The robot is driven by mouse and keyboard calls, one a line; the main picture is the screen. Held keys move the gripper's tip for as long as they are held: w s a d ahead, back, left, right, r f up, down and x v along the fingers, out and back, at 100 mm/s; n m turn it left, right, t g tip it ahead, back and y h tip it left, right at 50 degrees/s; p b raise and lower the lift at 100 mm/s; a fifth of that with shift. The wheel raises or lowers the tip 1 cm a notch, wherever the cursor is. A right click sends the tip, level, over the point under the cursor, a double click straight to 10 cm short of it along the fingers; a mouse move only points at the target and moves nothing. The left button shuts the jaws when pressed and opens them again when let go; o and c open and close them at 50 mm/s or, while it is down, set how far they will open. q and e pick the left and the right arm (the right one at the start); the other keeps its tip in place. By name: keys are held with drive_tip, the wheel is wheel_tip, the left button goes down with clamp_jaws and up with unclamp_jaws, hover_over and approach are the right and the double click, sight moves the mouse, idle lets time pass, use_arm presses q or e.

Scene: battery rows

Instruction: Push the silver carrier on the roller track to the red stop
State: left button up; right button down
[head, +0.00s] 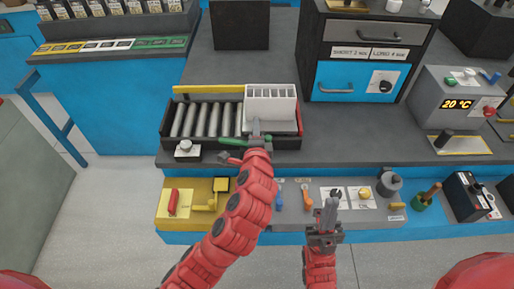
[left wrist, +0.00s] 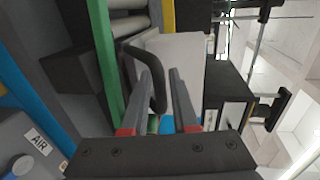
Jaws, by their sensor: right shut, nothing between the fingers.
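The silver carrier (head: 285,128) sits at the right end of the roller track (head: 206,118), with a white slotted block (head: 270,92) on it. The red stop (head: 299,119) shows as a narrow strip at the track's right end, right beside the carrier. I cannot tell whether they touch. My left gripper (head: 256,129) is at the carrier's front. In the left wrist view its fingers (left wrist: 161,75) are apart, with part of a black looped handle (left wrist: 130,60) between them. My right gripper (head: 329,206) is shut and empty above the front panel, away from the track.
A green bar (head: 231,141) runs along the track's front and a yellow strip (head: 208,89) along its back. A drawer cabinet (head: 361,60) stands behind right. The front panel holds a red switch (head: 173,203), levers and knobs.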

use_arm(q)
drive_tip(key=p+v, duration=0.8)
drive_tip(key=v, duration=0.8)
drive_tip(key=shift+s+d+p, duration=0.15)
drive_tip(key=shift+s+p, duration=0.05)
drive_tip(key=shift+p, duration=0.2)
drive_tip(key=shift+r, duration=0.1)
